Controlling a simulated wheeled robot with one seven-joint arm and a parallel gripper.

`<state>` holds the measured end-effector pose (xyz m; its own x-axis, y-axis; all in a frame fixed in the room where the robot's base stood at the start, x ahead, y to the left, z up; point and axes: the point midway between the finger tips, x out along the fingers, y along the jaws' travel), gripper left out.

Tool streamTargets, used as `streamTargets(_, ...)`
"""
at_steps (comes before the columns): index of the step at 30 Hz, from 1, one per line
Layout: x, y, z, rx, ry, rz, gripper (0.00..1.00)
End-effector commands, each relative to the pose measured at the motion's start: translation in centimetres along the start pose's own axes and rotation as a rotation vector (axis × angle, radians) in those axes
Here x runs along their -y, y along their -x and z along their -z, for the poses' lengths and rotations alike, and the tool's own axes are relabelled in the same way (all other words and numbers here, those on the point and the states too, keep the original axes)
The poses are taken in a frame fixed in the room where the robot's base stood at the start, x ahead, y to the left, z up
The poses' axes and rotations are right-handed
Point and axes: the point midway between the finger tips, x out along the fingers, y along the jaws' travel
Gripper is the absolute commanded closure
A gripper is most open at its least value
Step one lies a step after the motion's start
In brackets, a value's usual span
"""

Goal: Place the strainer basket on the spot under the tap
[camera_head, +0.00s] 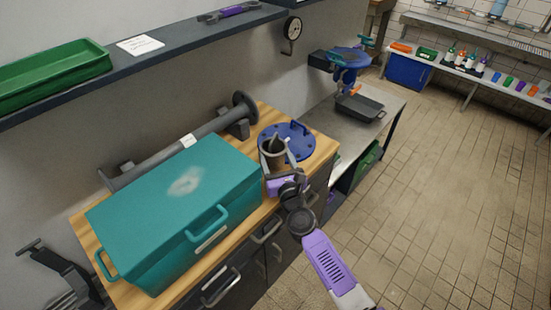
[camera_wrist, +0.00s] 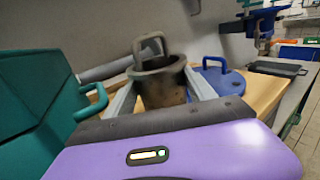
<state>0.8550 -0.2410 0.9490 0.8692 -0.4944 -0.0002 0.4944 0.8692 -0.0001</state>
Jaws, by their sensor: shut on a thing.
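The strainer basket (camera_head: 272,154) is a dark grey-brown cup with a loop handle on top. My gripper (camera_head: 277,168) is shut on it, one finger on each side. In the wrist view the basket (camera_wrist: 163,85) stands upright between the fingers, its base partly hidden by my wrist. It is at the wooden counter, beside the blue flanged lid; I cannot tell whether it touches the wood. The blue tap (camera_head: 349,62) is on the wall at the back right. A dark shallow tray (camera_head: 360,107) sits under it on a metal table. No separate marked spot can be made out.
A large teal box (camera_head: 175,210) fills the counter left of my gripper. The blue flanged lid (camera_head: 298,143) lies right behind the basket. A grey flanged pipe (camera_head: 180,145) lies along the wall. The metal table (camera_head: 328,122) has bare room in front of the tray.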

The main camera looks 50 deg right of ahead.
Motion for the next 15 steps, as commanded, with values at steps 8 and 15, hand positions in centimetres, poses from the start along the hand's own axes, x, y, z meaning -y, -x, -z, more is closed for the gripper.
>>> streamTargets(8,0.0,0.0,-4.5,0.002,-0.001,0.0,0.89)
streamTargets(15,0.0,0.0,-6.3,0.002,-0.002,0.001,0.89)
